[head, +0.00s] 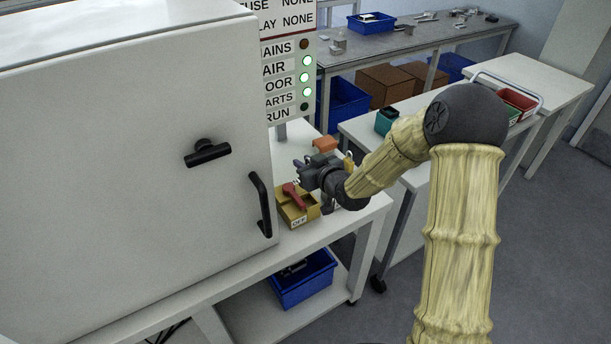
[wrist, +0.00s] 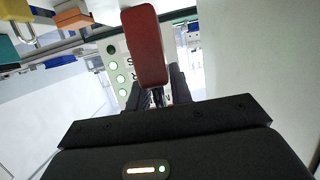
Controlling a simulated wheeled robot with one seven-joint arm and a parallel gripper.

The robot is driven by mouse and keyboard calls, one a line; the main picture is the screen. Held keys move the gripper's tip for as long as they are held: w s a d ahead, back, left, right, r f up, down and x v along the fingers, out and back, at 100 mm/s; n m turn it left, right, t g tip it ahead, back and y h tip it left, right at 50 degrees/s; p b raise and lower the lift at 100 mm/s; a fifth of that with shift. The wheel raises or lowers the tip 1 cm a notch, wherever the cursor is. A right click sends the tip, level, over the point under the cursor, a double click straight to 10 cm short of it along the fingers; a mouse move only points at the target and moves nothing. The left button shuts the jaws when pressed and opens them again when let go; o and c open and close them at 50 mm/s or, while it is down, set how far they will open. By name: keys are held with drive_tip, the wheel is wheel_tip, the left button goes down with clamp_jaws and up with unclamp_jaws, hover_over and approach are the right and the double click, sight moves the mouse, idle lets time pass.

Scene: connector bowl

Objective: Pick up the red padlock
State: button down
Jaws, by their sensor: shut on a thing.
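The red padlock (wrist: 145,45) shows large in the wrist view as a long red body just beyond my gripper (wrist: 158,97). The dark fingers are shut at its narrow end, with a bit of metal between them; exactly what part they grip is hidden.
A large white cabinet (head: 130,140) with a black handle (head: 261,205) stands close on the left. A yellow padlock (head: 348,160) and an orange block (head: 325,144) are on the bench beside my gripper. A status sign (head: 288,75) stands behind. A blue bin (head: 303,282) sits below.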

drive_tip(key=shift+r, duration=0.65)
drive_tip(key=shift+d+r+p, duration=0.1)
drive_tip(key=shift+p, duration=0.2)
